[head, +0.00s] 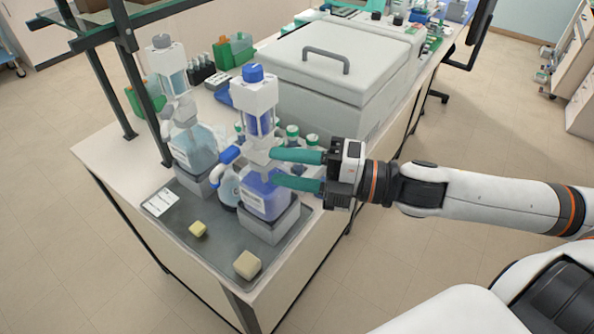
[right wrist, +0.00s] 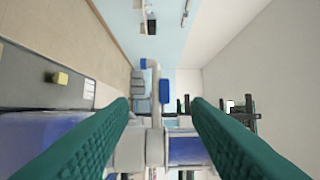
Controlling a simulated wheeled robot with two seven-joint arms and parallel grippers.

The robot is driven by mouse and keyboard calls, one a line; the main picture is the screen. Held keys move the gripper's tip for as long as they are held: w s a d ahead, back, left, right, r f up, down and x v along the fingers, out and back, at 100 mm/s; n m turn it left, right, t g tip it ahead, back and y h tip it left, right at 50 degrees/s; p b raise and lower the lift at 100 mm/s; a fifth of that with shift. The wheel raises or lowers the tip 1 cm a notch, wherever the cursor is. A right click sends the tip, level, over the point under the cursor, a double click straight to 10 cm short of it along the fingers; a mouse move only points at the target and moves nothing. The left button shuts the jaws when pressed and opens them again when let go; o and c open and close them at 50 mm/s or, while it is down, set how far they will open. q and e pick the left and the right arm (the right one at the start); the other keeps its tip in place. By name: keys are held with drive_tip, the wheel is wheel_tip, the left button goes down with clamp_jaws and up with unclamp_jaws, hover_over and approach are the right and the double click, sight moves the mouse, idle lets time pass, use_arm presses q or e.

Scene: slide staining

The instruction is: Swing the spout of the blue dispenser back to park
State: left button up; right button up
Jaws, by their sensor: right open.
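The blue dispenser has a bottle of blue liquid (head: 266,197) on a grey block, with a white pump head (head: 255,97) and a blue cap above. A white arm with a blue end, which looks like its spout (head: 229,155), shows left of its neck; its joint is partly hidden. My right gripper (head: 270,167) comes in from the right, its green fingers open at the neck, one higher and one lower in the picture. In the right wrist view the white collar (right wrist: 153,148) shows between the fingers; I cannot tell whether they touch it. My left gripper is out of view.
A second dispenser (head: 196,145) with pale liquid stands to the left. A yellow sponge (head: 197,229), a beige block (head: 247,264) and a label card (head: 161,202) lie on the dark tray (head: 212,258). A large white machine (head: 335,62) and small capped bottles stand behind.

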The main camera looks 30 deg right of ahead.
drive_tip(key=shift+s+d, duration=0.3)
drive_tip(key=shift+d, duration=0.05)
drive_tip(key=shift+d, duration=0.1)
idle(0.5)
